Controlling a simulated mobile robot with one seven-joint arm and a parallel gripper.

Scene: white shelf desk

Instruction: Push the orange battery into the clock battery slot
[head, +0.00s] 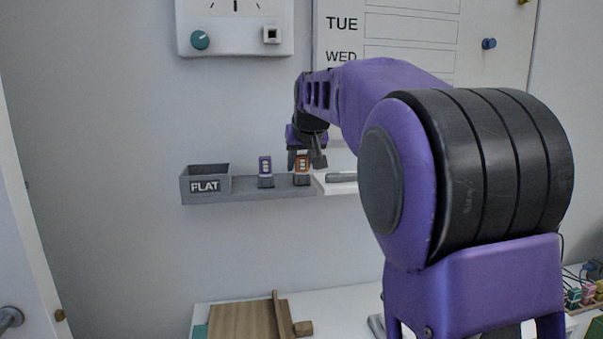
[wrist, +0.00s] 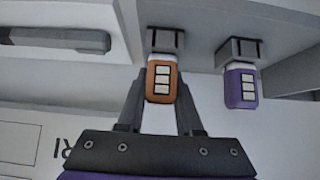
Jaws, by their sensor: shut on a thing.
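The orange battery (head: 302,165) stands upright in a grey holder on the wall shelf. It also shows in the wrist view (wrist: 161,82), its far end in the holder (wrist: 165,40). My gripper (head: 307,158) is at the battery; in the wrist view its two fingers (wrist: 160,100) are shut on its sides. The clock (head: 235,25) is a white panel on the wall above, cut off by the top of the head view. A square socket (head: 271,35) on its lower right looks like the battery slot; its inside is too small to make out.
A purple battery (head: 265,166) stands in its own holder just left of the orange one. A grey bin marked FLAT (head: 205,185) is at the shelf's left end. A grey marker-like bar (head: 341,177) lies to the right. The wall between shelf and clock is clear.

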